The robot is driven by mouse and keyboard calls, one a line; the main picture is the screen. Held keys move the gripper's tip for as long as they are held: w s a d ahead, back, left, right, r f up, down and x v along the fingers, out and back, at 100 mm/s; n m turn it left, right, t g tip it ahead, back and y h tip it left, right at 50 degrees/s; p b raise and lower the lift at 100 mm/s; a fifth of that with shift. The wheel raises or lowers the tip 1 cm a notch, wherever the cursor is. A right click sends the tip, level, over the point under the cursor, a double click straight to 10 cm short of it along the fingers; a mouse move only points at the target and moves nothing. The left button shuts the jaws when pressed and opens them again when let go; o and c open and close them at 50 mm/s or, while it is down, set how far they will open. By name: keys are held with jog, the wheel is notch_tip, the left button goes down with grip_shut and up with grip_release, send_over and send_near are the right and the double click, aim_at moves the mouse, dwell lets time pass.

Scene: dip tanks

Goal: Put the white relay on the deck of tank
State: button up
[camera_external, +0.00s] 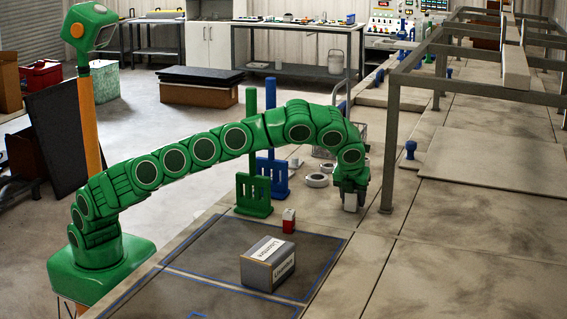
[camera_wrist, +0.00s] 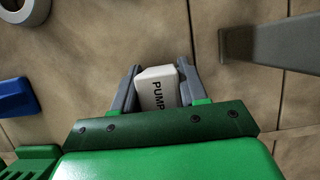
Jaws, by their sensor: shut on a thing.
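The white relay (camera_wrist: 158,88), a small white block lettered "PUMP", sits between the two grey fingers of my gripper (camera_wrist: 157,69) in the wrist view. Both fingers close on its sides. In the outside view my gripper (camera_external: 350,190) points down, with the relay (camera_external: 351,202) showing below it. The relay is at or just above the tan tank deck (camera_external: 400,235); I cannot tell whether it touches. The deck's tiled surface also fills the wrist view (camera_wrist: 90,50).
A grey post of a frame (camera_external: 388,165) stands just right of my gripper. White rings (camera_external: 317,180), a blue rack (camera_external: 273,178) and a green rack (camera_external: 253,195) stand left. A red-and-white block (camera_external: 289,221) and lettered grey box (camera_external: 257,272) are nearer. The right deck is largely clear.

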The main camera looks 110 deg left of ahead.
jog(key=shift+f, duration=0.15)
jog(key=o, duration=1.2)
jog(key=shift+f, duration=0.1)
jog(key=shift+v, duration=6.15)
